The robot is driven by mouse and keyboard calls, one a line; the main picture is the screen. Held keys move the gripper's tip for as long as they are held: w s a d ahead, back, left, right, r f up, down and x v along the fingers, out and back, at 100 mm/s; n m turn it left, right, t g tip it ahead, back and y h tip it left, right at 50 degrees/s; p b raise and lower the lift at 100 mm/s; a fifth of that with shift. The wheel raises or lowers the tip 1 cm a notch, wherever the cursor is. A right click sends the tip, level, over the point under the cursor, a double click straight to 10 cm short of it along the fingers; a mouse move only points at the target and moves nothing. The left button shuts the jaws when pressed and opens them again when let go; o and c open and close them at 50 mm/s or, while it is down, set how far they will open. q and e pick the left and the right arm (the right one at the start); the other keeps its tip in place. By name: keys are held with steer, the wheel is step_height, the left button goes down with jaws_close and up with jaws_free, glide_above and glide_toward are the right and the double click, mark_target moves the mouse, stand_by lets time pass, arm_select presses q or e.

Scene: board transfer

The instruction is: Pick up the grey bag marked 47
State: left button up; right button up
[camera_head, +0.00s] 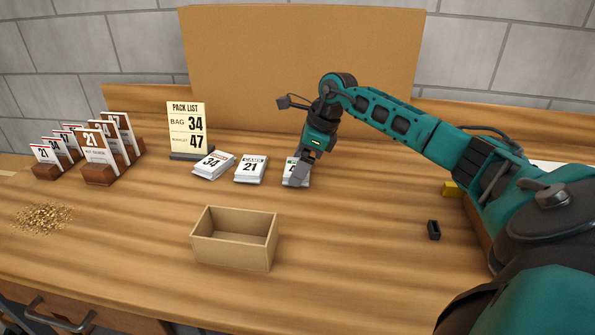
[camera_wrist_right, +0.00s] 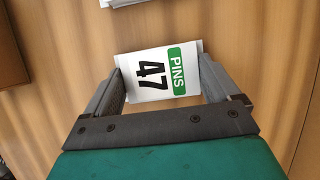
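The bag marked 47 (camera_wrist_right: 160,75) lies under my right gripper (camera_wrist_right: 162,70) in the right wrist view. It is pale, with a green label reading PINS. The open fingers are on either side of it; I cannot tell whether they touch it. In the head view my right gripper (camera_head: 301,172) is low over this bag (camera_head: 290,180) and hides part of it. To its left are a white stack marked 21 (camera_head: 251,168) and one marked 34 (camera_head: 213,164). My left gripper is not in view.
An open brown box (camera_head: 234,253) stands in front. A pack list sign (camera_head: 187,130) reads 34 and 47. Numbered cards in wooden stands (camera_head: 98,172) and a gold heap (camera_head: 42,217) are at left. A black part (camera_head: 434,230) and yellow block (camera_head: 451,188) lie at right.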

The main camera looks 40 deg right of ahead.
steer(key=c, duration=0.5)
steer(key=shift+r, duration=0.2)
step_height(320, 180, up, 20)
steer(key=p, duration=0.2)
steer(key=shift+f+p, duration=0.15)
steer(key=shift+p, duration=0.2)
